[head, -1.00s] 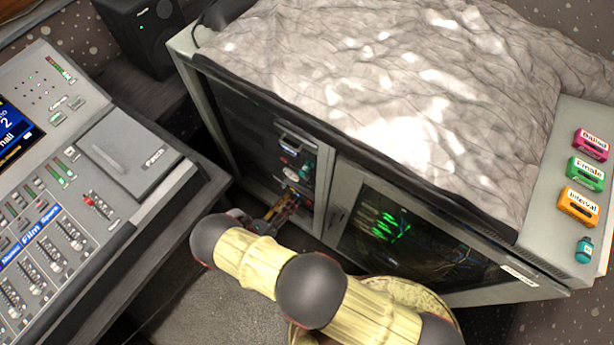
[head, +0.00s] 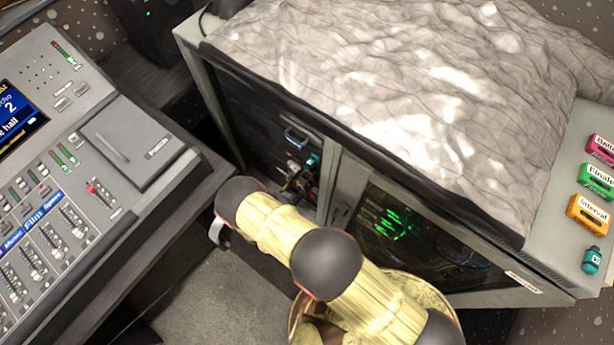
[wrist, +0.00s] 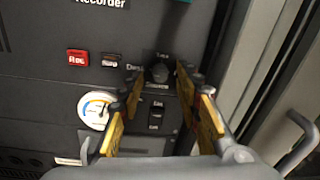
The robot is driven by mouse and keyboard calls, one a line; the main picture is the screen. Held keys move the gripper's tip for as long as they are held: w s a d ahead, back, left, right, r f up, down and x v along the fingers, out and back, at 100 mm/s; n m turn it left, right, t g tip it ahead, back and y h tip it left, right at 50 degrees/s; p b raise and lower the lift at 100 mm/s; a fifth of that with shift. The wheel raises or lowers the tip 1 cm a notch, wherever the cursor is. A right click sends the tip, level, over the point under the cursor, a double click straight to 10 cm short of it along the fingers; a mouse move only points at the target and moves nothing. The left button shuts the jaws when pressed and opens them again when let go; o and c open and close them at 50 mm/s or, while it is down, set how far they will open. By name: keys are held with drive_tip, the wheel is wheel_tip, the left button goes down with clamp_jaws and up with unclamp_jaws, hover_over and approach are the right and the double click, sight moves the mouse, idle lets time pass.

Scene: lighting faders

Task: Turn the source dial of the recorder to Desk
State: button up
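The source dial (wrist: 158,73) is a small dark round knob on the black recorder panel (wrist: 45,35) in the wrist view. Small white labels sit around it; the one to its left looks like "Desk", the others are too blurred to read surely. Its pointer direction cannot be made out. My gripper (wrist: 159,80) is open, with its yellow fingers on either side of the dial and gaps visible between them and the knob. In the head view my arm hides most of the gripper at the rack.
A red Rec button (wrist: 77,58), a dark button (wrist: 111,60), a round meter (wrist: 96,109) and a switch (wrist: 156,115) share the panel. A grey door edge with a handle (wrist: 298,140) stands close on the right. The mixing desk (head: 165,160) is left of my arm.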

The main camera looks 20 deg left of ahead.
drive_tip(key=shift+w+d, duration=0.1)
drive_tip(key=shift+w, duration=0.15)
drive_tip(key=shift+c, duration=0.5)
drive_tip(key=c, duration=0.8)
